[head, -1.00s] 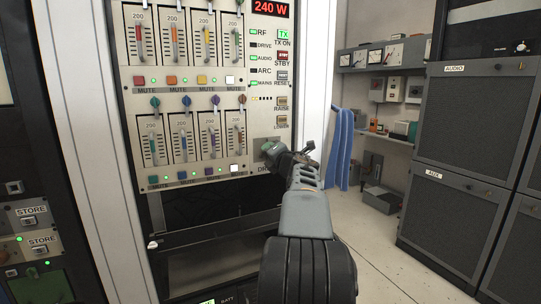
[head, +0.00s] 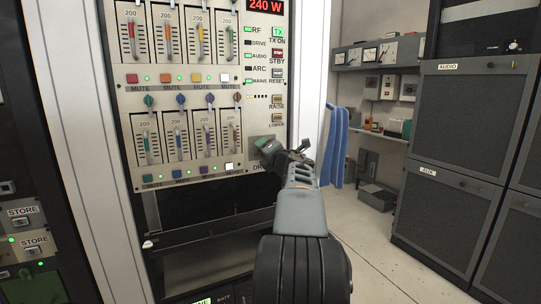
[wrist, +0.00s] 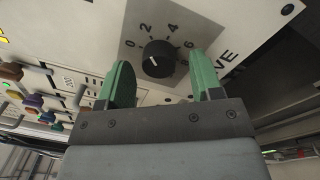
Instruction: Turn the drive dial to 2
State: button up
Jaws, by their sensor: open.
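The drive dial (wrist: 158,58) is a round black knob with a white mark on a grey plate, with the numbers 0, 2, 4, 6 and 8 around it, in the wrist view. The white mark is on the left part of the knob; the exact number it points to is hard to tell. My gripper (wrist: 162,80) is open, its two green fingers on either side in front of the dial, and empty. In the head view my gripper (head: 266,145) is at the panel's lower right and hides the dial. Contact with the knob is not visible.
The panel (head: 200,83) has several sliders and mute buttons left of my gripper, with RAISE and LOWER buttons (head: 277,109) just above it. A dark recess lies below. Blue cloths (head: 336,145) hang at the right; dark cabinets (head: 450,210) stand further right, with open floor between.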

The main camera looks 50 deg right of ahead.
jog(key=v, duration=1.3)
jog(key=shift+s, duration=0.35)
jog(key=shift+a, duration=0.15)
jog(key=w+a+r+m+g+h+p, duration=0.1)
jog(key=w+a+r+m+g+p, duration=0.1)
jog(key=w+a+m+p, duration=0.35)
jog(key=w+a+r+m+g+h+p, duration=0.1)
jog(key=w+a+r+m+g+p, duration=0.15)
jog(key=a+m+p, duration=0.55)
jog(key=s+a+f+m+g+y+p, duration=0.3)
jog(key=s+a+f+g+y+p, duration=0.1)
jog(key=a, duration=0.6)
jog(key=s+a+f+m+g+y+p, duration=0.3)
jog(key=s+a+f+g+y+p, duration=0.1)
jog(key=a, duration=0.7)
jog(key=s+g+p, duration=0.1)
jog(key=s+p, duration=0.1)
jog(key=s, duration=0.1)
jog(key=shift+a+m, duration=0.2)
jog(key=shift+m, duration=0.15)
jog(key=shift+s+f, duration=0.1)
jog(key=shift+s, duration=0.05)
